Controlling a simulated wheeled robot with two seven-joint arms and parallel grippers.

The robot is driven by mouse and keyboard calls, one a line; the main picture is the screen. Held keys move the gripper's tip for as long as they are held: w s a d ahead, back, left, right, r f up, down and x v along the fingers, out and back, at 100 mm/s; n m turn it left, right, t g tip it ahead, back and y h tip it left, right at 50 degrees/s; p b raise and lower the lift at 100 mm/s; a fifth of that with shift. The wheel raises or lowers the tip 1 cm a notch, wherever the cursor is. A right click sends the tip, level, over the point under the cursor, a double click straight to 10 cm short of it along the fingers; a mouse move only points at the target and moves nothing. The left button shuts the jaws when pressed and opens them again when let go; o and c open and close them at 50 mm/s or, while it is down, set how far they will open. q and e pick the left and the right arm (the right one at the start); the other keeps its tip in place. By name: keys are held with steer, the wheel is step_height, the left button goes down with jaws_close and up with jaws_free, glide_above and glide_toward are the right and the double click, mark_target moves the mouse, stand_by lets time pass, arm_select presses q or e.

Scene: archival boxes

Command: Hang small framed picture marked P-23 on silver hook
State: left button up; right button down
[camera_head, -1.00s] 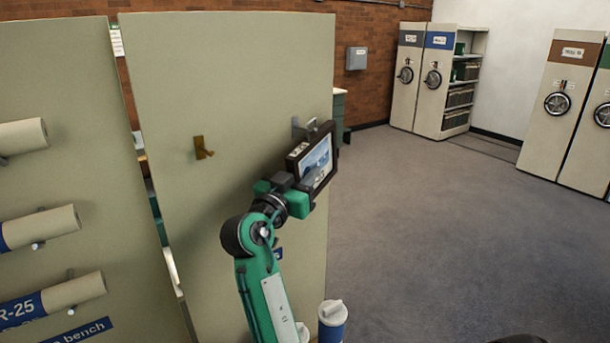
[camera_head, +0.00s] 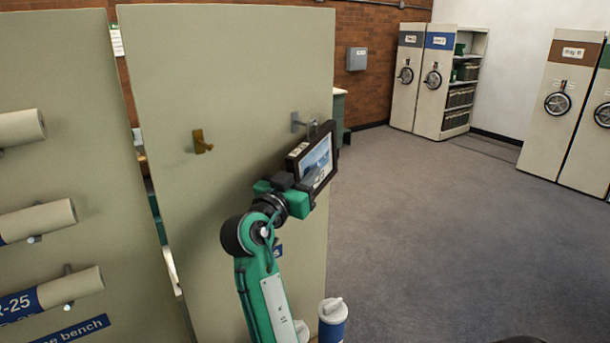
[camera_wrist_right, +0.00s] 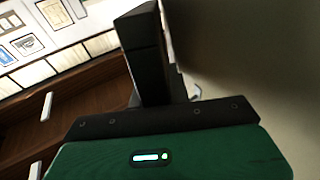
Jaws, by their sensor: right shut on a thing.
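The small framed picture (camera_head: 318,160) has a dark frame and a blue and white image. Its marking is too small to read. My right gripper (camera_head: 300,187) is shut on its lower part and holds it up, tilted, at the panel's right edge. The silver hook (camera_head: 298,123) sticks out of the panel just behind and above the frame's top edge. I cannot tell whether frame and hook touch. In the right wrist view a dark upright piece (camera_wrist_right: 145,55) stands over my green gripper body, with a small pale metal bit beside it. My left gripper is not in view.
A brass hook (camera_head: 202,141) sits left on the same beige panel (camera_head: 230,70). Another panel at left bears several rolled tubes (camera_head: 40,220). A blue and white canister (camera_head: 332,320) stands below my right arm. The grey floor (camera_head: 450,240) at right is clear.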

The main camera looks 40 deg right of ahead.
stand_by(0.3)
steer(key=c, duration=1.3)
jaws_free()
steer(key=shift+o, duration=0.2)
